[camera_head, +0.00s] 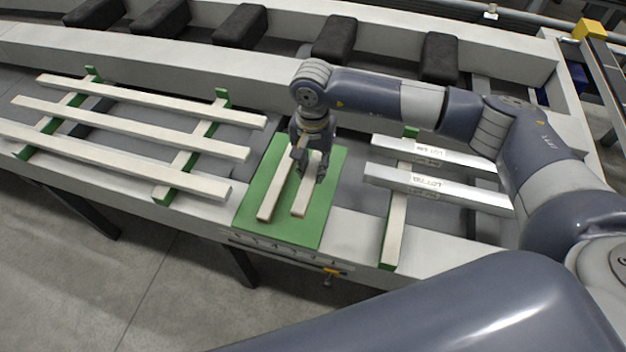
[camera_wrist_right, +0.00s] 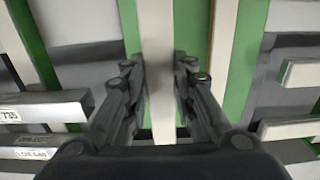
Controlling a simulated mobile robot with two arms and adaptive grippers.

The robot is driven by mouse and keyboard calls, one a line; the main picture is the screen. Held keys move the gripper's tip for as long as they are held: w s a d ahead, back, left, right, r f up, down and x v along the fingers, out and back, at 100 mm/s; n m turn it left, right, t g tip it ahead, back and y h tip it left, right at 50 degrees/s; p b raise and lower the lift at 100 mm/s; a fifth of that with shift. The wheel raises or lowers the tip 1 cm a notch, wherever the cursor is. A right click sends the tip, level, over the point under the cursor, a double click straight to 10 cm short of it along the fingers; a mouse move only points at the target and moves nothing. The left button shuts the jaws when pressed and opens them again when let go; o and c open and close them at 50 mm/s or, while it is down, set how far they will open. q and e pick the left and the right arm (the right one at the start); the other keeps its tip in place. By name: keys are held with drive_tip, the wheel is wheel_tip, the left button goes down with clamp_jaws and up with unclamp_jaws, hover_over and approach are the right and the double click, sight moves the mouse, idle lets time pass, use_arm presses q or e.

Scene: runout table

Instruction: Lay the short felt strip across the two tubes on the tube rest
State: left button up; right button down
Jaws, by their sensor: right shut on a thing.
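Two pale felt strips lie side by side on a green mat (camera_head: 285,232). My right gripper (camera_head: 310,172) is shut on the right-hand, short strip (camera_head: 303,204), which also runs between the fingers in the right wrist view (camera_wrist_right: 156,70). The fingers hide part of it, and I cannot tell whether it is lifted. The other strip (camera_head: 274,198) lies to its left. Two silver tubes with lot labels, the far one (camera_head: 400,148) and the near one (camera_head: 395,179), lie parallel on the tube rest (camera_head: 393,235) to the right. My left gripper is not in view.
On the left, several long pale bars (camera_head: 130,126) lie across green supports (camera_head: 180,174). Black blocks (camera_head: 335,38) line the channel behind. My right arm passes over the tubes' far end. Bare grey table lies between the mat and the tube rest.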

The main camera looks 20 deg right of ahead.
sight(314, 170)
wheel_tip(314, 170, up, 2)
drive_tip(key=shift+r, duration=0.25)
drive_tip(key=shift+s+d+r, duration=0.1)
drive_tip(key=shift+s+r, duration=0.15)
drive_tip(key=shift+r, duration=0.15)
drive_tip(key=s+d+r+n, duration=0.2)
drive_tip(key=s+r+n, duration=0.1)
drive_tip(key=s, duration=0.3)
drive_tip(key=s+d+r+n, duration=0.2)
drive_tip(key=s+r+n, duration=0.1)
drive_tip(key=s, duration=0.4)
drive_tip(key=shift+s+r+n, duration=0.2)
drive_tip(key=shift+r+n, duration=0.2)
drive_tip(key=shift+r, duration=0.5)
drive_tip(key=shift+w, duration=0.1)
